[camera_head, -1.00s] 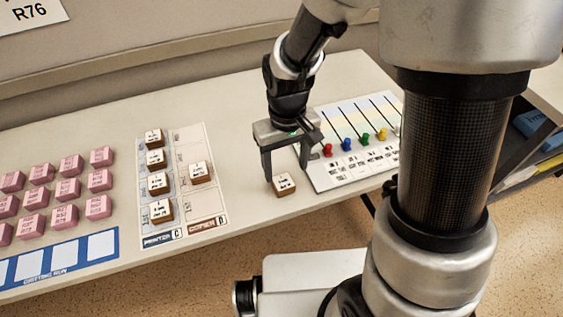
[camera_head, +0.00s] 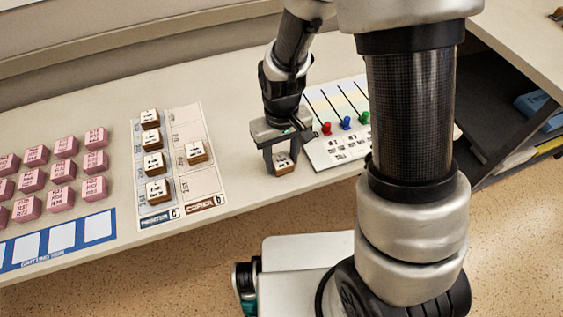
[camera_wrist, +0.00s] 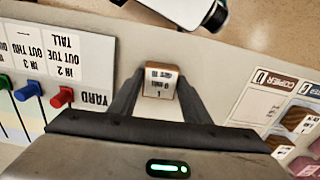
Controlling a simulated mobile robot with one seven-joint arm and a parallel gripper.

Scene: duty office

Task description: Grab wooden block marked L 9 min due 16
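A wooden block (camera_head: 282,166) with a white printed top stands on the light table, left of the yard board. My gripper (camera_head: 283,158) points down over it with one finger on each side. In the wrist view the same block (camera_wrist: 160,82) sits between the fingertips of my gripper (camera_wrist: 161,78), and both fingers look close against its sides. Its label is upside down and small there; it seems to read L, 9 min, due 16. The block looks to be at table level. Its lower sides are partly hidden by the fingers.
The yard board (camera_head: 335,148) with coloured pegs lies just right of the block. Left are the printer and copier sheet (camera_head: 186,188) with several wooden blocks, and rows of pink blocks (camera_head: 62,171). The table's front edge is close to the block.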

